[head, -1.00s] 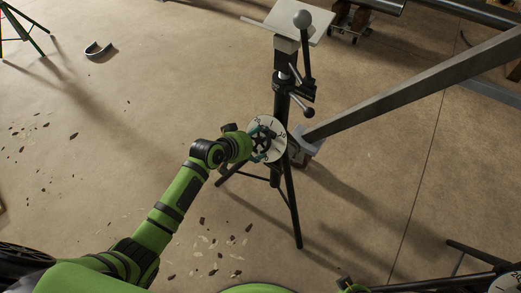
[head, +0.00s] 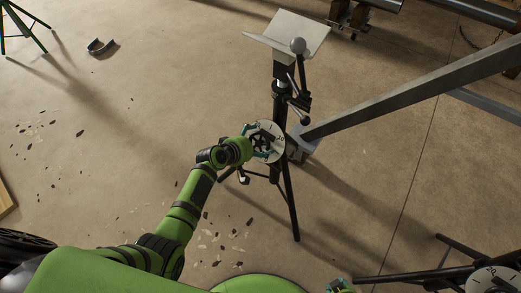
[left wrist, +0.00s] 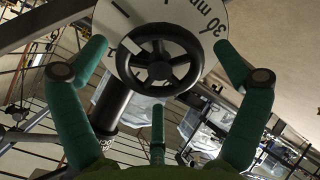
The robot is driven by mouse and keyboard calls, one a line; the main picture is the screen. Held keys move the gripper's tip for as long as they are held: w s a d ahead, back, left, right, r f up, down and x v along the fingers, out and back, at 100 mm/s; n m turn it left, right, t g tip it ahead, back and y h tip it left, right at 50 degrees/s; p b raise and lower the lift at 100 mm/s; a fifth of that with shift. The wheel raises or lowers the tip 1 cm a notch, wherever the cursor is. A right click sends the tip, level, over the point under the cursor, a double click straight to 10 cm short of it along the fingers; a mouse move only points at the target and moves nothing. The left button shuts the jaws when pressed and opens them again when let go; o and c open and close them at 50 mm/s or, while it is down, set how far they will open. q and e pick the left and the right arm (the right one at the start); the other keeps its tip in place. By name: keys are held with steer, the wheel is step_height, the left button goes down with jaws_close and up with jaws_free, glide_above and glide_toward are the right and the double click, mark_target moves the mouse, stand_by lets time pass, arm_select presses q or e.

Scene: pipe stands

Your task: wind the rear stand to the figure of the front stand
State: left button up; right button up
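The rear stand (head: 282,106) is a dark tripod with a pale V-shaped head (head: 288,35). Its white dial (head: 277,134) carries a black handwheel (left wrist: 159,58), facing my left gripper. My left gripper (head: 258,142) is at this wheel. In the left wrist view its teal fingers (left wrist: 160,95) are spread wide around the wheel, with gaps visible between them and the rim. Part of a number starting with 3 shows on the dial. Only a bit of my right gripper (head: 340,286) shows at the bottom edge.
A long grey beam (head: 420,90) slants from beside the rear stand to the upper right. A small curved metal piece (head: 101,47) and a green stand (head: 22,30) are at the upper left. Dark chips litter the floor left of my arm. Floor between the stands is clear.

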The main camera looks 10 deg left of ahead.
arm_select(q)
steer(key=p+v, duration=0.5)
steer(key=v, duration=0.1)
stand_by(0.4)
steer(key=v, duration=1.2)
steer(key=shift+f+p, duration=0.1)
steer(key=shift+p, duration=0.2)
